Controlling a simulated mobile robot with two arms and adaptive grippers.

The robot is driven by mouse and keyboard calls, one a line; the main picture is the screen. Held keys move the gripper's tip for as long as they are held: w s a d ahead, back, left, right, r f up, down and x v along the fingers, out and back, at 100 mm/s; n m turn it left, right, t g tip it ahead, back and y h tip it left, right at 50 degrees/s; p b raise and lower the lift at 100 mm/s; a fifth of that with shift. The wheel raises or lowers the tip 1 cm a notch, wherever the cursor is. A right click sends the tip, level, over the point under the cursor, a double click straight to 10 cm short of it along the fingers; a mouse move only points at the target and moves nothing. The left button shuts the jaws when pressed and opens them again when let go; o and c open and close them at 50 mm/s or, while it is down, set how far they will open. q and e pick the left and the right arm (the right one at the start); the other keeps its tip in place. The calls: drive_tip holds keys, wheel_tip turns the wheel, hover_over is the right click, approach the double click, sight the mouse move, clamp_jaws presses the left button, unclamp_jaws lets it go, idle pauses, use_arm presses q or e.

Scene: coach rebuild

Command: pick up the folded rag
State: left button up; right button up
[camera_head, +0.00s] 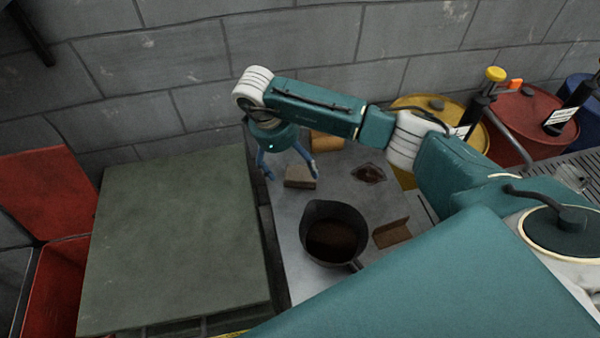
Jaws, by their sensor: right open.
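A small tan-brown block-shaped bundle (300,179), which looks like the folded rag, lies on the grey metal tabletop (290,215). I cannot make out its folds clearly. My right gripper (291,173) points down over it with its fingers spread. One finger is to the left of the bundle, the other at its upper right edge. I cannot tell whether either finger touches it. Nothing is held. My left gripper does not show.
On the same tabletop are a dark pot (335,213), a brown angled piece (391,233), a flat dark-brown item (369,173) and an ochre item (327,142). A green-grey surface (175,240) stands left, drums (535,115) right, a block wall behind.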

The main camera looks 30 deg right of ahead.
sight(300, 178)
drive_tip(key=x, duration=0.1)
drive_tip(key=p+x, duration=0.1)
drive_tip(key=x, duration=0.2)
drive_tip(key=shift+s+f+p, duration=0.3)
drive_tip(key=shift+f+p, duration=0.1)
drive_tip(key=shift+f, duration=0.55)
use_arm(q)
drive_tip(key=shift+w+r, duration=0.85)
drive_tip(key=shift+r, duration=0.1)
use_arm(e)
drive_tip(key=shift+d, duration=0.1)
use_arm(q)
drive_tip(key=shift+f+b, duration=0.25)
drive_tip(key=shift+b, duration=0.05)
use_arm(e)
drive_tip(key=shift+f, duration=0.25)
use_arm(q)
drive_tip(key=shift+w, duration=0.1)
use_arm(e)
drive_tip(key=c, duration=1.3)
